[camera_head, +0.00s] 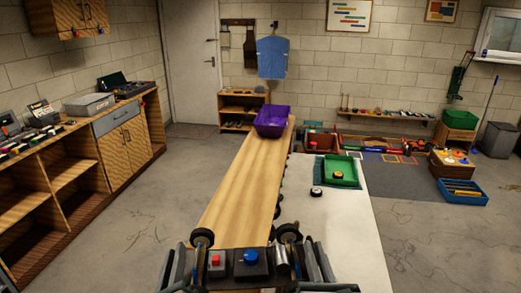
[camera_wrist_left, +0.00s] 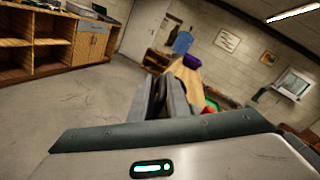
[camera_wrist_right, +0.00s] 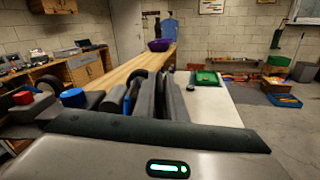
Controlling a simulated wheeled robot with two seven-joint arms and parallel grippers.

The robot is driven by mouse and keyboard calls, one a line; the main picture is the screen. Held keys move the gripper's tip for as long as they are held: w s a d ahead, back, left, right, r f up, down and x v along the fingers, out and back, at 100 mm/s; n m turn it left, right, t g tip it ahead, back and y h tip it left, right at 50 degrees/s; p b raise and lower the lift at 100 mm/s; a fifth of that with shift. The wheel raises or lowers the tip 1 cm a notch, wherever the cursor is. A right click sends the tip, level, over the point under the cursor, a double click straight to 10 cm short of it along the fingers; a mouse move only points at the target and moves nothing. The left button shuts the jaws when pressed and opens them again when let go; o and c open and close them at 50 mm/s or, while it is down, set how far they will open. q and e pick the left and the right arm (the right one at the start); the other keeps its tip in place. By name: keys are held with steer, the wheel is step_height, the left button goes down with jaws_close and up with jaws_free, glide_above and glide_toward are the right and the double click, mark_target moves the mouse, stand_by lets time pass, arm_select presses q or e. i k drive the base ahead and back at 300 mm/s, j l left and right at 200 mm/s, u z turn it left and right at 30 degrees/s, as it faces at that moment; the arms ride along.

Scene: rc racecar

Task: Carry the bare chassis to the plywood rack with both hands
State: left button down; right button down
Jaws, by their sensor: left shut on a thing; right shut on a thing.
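The chassis (camera_head: 233,270) is a dark flat plate at the bottom middle of the head view, with black wheels at its corners, a red block, a blue round knob and a silver cylinder. My left gripper (camera_head: 188,265) is shut on its left side, and my right gripper (camera_head: 308,262) is shut on its right side. In the right wrist view the chassis (camera_wrist_right: 88,116) shows beside the fingers.
A long wood-topped bench (camera_head: 245,190) runs ahead, with a purple bin (camera_head: 271,122) at its far end. A white surface (camera_head: 330,235) beside it holds a green tray (camera_head: 349,182). An open-shelved wooden cabinet (camera_head: 75,172) lines the left wall. The floor between is clear.

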mark_target(245, 199)
steer(key=i, duration=1.15)
